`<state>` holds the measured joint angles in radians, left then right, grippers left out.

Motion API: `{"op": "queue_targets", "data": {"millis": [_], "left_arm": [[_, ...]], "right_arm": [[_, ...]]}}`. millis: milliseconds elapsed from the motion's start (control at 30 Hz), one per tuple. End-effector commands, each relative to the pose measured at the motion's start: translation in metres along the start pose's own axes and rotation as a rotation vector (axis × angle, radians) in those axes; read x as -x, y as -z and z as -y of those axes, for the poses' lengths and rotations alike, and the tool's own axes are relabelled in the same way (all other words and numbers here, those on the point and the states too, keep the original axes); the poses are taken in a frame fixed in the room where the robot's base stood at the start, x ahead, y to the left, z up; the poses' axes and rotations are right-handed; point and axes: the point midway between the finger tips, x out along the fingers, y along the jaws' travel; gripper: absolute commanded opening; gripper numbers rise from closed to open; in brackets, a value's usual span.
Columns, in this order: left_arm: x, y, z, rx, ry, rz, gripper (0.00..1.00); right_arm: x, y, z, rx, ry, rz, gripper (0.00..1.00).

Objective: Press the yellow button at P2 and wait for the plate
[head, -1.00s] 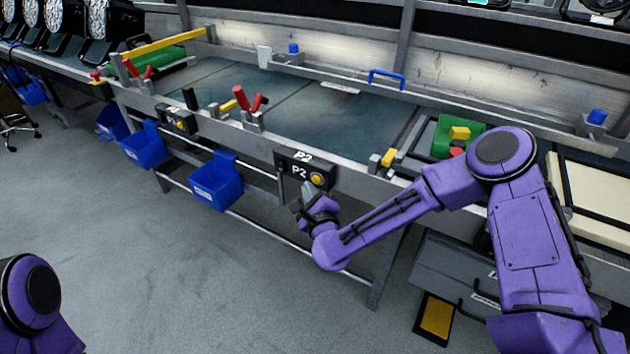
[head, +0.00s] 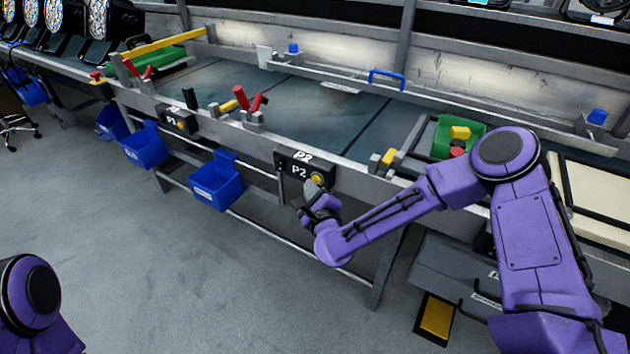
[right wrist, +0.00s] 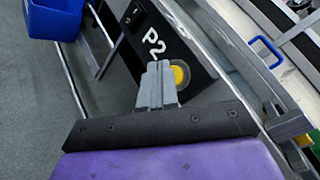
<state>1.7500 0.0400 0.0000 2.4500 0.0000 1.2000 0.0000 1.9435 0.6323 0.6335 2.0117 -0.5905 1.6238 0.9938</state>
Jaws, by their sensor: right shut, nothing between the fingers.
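The dark P2 box (head: 291,158) is on the front rail of the bench, with white P2 lettering and a round yellow button (head: 317,180). My right gripper (head: 314,189) is shut and empty, with its fingertips right at the lower part of the button. In the right wrist view, the shut grey fingers (right wrist: 159,68) overlap the left side of the yellow button (right wrist: 182,75). I cannot tell whether they touch it or whether it is pushed in. My left gripper is out of view. I cannot single out a plate.
The dark conveyor surface (head: 310,110) runs behind the rail. A green tray with yellow and red parts (head: 446,137) sits right of P2. Red-handled clamps (head: 250,100) stand on the left. A blue bin (head: 217,187) hangs below the rail. The floor in front is clear.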

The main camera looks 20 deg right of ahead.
Motion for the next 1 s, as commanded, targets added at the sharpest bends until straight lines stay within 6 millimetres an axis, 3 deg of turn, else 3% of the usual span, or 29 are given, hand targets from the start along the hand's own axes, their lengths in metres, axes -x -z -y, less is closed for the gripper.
{"op": "queue_targets", "data": {"millis": [1000], "left_arm": [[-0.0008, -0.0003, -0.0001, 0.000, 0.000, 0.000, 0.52]], "right_arm": [[-0.0062, 0.0044, 0.0045, -0.001, 0.001, 0.000, 0.00]]}}
